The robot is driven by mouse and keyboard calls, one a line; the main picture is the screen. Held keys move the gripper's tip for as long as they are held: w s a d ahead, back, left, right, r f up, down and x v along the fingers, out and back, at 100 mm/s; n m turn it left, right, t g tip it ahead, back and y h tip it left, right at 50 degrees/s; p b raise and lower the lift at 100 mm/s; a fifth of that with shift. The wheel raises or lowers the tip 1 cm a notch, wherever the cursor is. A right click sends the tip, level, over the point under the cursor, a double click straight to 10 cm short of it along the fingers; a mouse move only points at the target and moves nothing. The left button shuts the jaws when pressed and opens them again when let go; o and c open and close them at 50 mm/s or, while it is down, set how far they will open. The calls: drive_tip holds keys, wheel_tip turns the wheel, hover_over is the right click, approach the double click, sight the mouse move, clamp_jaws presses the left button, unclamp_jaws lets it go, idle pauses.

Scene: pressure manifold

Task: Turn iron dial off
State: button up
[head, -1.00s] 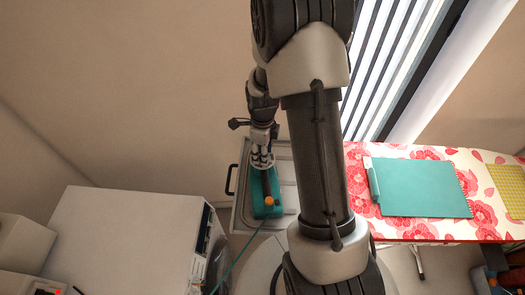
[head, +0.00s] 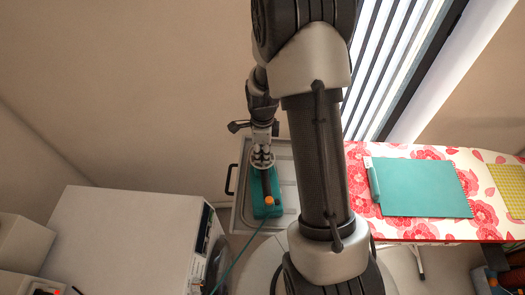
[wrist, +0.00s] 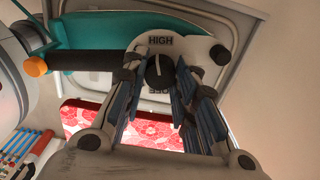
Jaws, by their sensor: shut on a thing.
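The teal iron (head: 271,205) rests on a grey metal tray beside the ironing board; its body also shows in the wrist view (wrist: 110,30). Its dial is a dark round knob (wrist: 158,74) on a pale plate (wrist: 190,45). The knob's white pointer line points up toward the word HIGH. Other lettering below the knob is partly hidden and upside down. My gripper (wrist: 160,78) is shut on the knob, with one finger on each side. In the head view my gripper (head: 262,157) is over the far end of the iron.
The grey tray (head: 288,178) lies under the iron. The ironing board (head: 405,229) with a red floral cover is to the right, bearing a teal cloth (head: 425,188). A teal cord (head: 236,262) runs toward the front. A white machine (head: 125,240) stands at left.

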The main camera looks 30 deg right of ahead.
drive_tip(key=n, duration=0.4)
drive_tip(key=shift+n+b, duration=0.3)
drive_tip(key=shift+b, duration=0.05)
drive_tip(key=n, duration=0.4)
drive_tip(key=shift+n+b, duration=0.3)
drive_tip(key=n, duration=0.4)
drive_tip(key=shift+n, duration=0.3)
drive_tip(key=n, duration=0.4)
drive_tip(key=shift+b, duration=0.4)
drive_tip(key=n, duration=0.8)
drive_tip(key=shift+n, duration=0.3)
drive_tip(key=n, duration=0.3)
drive_tip(key=shift+n+b, duration=0.3)
drive_tip(key=shift+n, duration=1.9)
